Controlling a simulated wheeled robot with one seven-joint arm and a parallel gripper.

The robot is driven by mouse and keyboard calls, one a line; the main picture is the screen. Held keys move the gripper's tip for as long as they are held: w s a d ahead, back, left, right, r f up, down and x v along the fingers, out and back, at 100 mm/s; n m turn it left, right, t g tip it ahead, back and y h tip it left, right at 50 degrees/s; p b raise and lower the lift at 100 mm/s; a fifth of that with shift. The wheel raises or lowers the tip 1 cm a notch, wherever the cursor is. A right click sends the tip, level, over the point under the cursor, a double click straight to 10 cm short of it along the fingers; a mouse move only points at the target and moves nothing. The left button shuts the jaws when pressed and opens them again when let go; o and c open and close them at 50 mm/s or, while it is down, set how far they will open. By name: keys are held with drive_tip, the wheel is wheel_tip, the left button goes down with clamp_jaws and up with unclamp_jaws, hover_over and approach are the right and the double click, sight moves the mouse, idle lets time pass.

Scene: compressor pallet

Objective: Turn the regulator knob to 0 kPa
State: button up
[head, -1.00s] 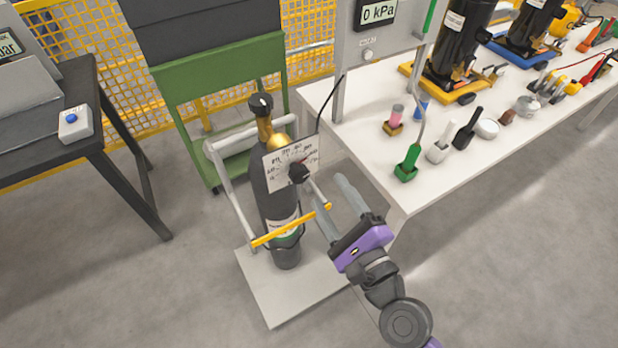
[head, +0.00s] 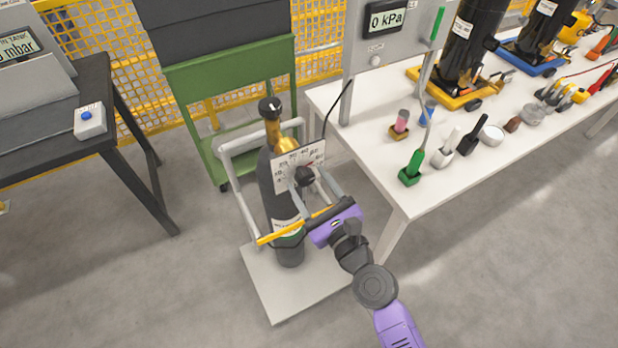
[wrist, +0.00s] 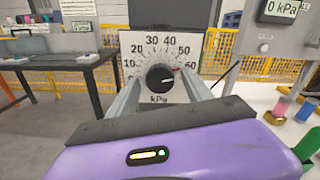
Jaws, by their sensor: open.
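The regulator knob (head: 305,176) is a black round knob on a white dial plate (head: 287,178), mounted on the dark gas cylinder (head: 275,200). In the wrist view, the knob (wrist: 160,77) sits at the centre of the plate (wrist: 140,45), which is marked from 10 to 60 kPa. A reddish mark on the knob's right side points right and slightly up, toward the 50–60 side. My gripper (head: 310,183) is open, its two fingers reaching toward the plate on either side of the knob. I cannot tell whether they touch it.
A yellow bar (head: 290,226) crosses the cylinder's trolley in front, below my gripper. A white table (head: 440,190) with tools stands to the right. A panel display (head: 386,18) reads 0 kPa. A green cart (head: 225,80) is behind; a dark table (head: 120,135) stands left.

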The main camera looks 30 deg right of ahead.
drive_tip(key=shift+w, duration=0.35)
clamp_jaws()
